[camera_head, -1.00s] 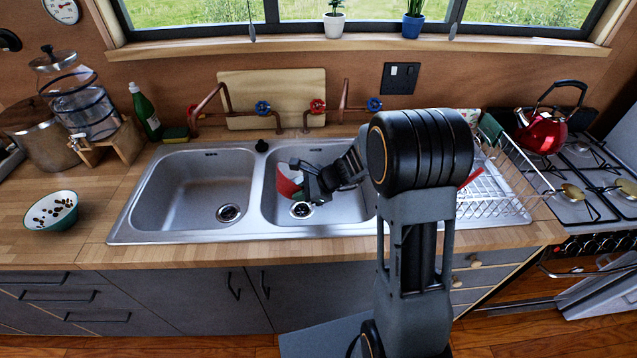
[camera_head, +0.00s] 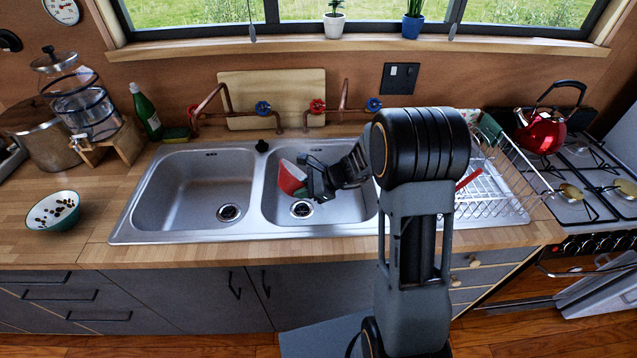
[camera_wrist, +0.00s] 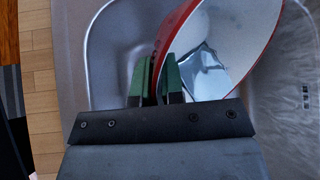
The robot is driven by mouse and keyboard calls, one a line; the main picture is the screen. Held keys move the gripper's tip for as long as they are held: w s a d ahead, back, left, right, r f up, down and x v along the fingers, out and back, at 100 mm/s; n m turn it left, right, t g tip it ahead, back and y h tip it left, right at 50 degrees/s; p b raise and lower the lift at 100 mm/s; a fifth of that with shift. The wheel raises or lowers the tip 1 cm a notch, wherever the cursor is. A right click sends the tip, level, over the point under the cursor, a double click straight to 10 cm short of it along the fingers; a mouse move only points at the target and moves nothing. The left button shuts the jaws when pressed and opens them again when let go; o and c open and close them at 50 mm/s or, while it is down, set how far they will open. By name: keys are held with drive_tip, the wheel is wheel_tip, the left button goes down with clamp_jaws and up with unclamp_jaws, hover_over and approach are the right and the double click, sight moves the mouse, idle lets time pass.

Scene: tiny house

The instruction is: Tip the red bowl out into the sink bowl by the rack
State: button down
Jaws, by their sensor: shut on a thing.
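The red bowl (camera_head: 291,178), red outside and white inside, is tilted on its side over the right basin (camera_head: 345,205), the one by the rack. My gripper (camera_head: 306,186) is shut on its rim. In the wrist view the green-padded fingers (camera_wrist: 157,78) pinch the wall of the red bowl (camera_wrist: 190,22). A pale blue-grey shiny patch (camera_wrist: 203,72) shows in the bowl's white inside; I cannot tell whether it is contents or something else. The basin's drain (camera_head: 301,208) is just below the bowl. The dish rack (camera_head: 492,190) stands right of the basin, partly behind my arm.
The left basin (camera_head: 205,190) is empty. Copper taps with red and blue handles (camera_head: 317,106) stand behind the basins. A green-and-white bowl with dark bits (camera_head: 54,210) sits on the left counter. A red kettle (camera_head: 541,133) stands on the stove at right.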

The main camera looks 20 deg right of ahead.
drive_tip(key=shift+w+d+r+m+y+p, duration=0.15)
drive_tip(key=shift+d+r+m+y+p, duration=0.2)
drive_tip(key=shift+r+y, duration=0.25)
idle(0.5)
drive_tip(key=shift+d+r+y, duration=0.1)
drive_tip(key=shift+d+y, duration=0.1)
drive_tip(key=shift+y, duration=0.3)
drive_tip(key=a+f+h, duration=0.1)
drive_tip(key=f+n+h+b, duration=0.1)
drive_tip(key=shift+s+a+h, duration=0.25)
drive_tip(key=shift+a+h, duration=0.1)
drive_tip(key=shift+h, duration=0.05)
drive_tip(key=shift+w, duration=0.1)
drive_tip(key=s+a+r+n+t+h+p, duration=0.2)
drive_tip(key=a+n+h+p, duration=0.1)
drive_tip(key=a+h+p, duration=0.4)
drive_tip(key=shift+s+r+h+p, duration=0.15)
drive_tip(key=shift+r+h+p, duration=0.3)
drive_tip(key=shift+p, duration=0.8)
drive_tip(key=shift+f, duration=0.1)
